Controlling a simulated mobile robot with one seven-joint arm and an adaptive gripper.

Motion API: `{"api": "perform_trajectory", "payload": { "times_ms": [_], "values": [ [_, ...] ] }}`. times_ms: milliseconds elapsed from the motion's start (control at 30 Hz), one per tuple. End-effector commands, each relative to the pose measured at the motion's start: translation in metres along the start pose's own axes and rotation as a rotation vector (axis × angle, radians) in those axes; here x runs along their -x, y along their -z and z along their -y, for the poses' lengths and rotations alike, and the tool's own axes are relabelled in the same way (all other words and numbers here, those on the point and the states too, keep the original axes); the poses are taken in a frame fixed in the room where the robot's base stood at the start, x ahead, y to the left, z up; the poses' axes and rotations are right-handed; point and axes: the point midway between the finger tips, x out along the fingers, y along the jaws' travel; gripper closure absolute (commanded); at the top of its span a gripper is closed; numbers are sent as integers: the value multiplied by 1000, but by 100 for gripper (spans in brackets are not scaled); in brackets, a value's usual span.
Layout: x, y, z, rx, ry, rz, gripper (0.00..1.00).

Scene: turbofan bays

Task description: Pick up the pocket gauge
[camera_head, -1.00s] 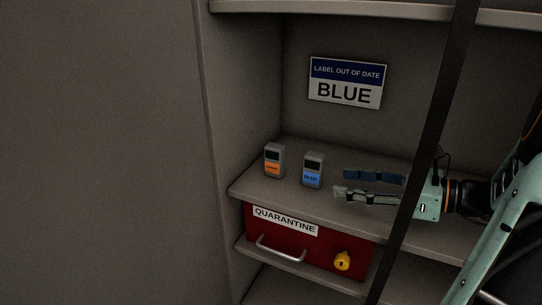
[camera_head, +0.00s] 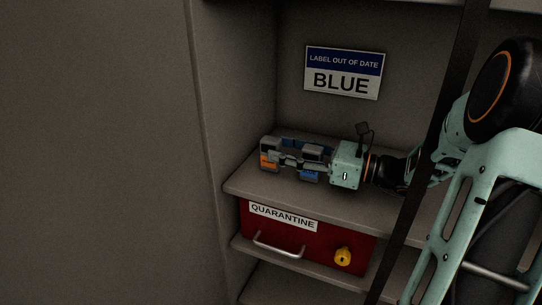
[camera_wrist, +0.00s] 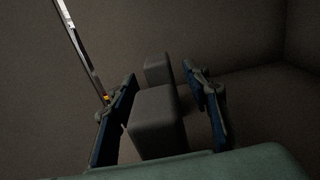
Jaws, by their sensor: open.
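Two small grey pocket gauges stand upright on the shelf. The orange-labelled gauge (camera_head: 267,161) is at left and the blue-labelled gauge (camera_head: 309,175) is to its right; my front finger partly covers both in the head view. My gripper (camera_head: 280,150) is open and level, pointing left, with one finger in front of the blue-labelled gauge and one behind it. In the wrist view, the nearer gauge (camera_wrist: 157,122) stands between my fingers, with gaps hard to judge. The farther gauge (camera_wrist: 158,69) shows near the fingertips. Their labels are hidden there.
The shelf (camera_head: 243,184) has a back wall with a sign (camera_head: 343,73) reading "LABEL OUT OF DATE BLUE". A dark diagonal strap (camera_head: 450,90) crosses at right.

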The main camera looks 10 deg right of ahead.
Motion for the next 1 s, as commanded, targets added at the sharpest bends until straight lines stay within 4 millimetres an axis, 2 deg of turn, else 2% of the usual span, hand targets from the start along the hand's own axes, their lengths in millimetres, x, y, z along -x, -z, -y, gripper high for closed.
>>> {"api": "perform_trajectory", "payload": {
  "times_ms": [133,433,800,1000],
  "values": [
    [-18,1,0,0,-1,0,56],
    [-22,0,0,0,0,0,58],
    [-22,0,0,1,0,0,98],
    [-22,0,0,1,0,1,100]
  ]
}}
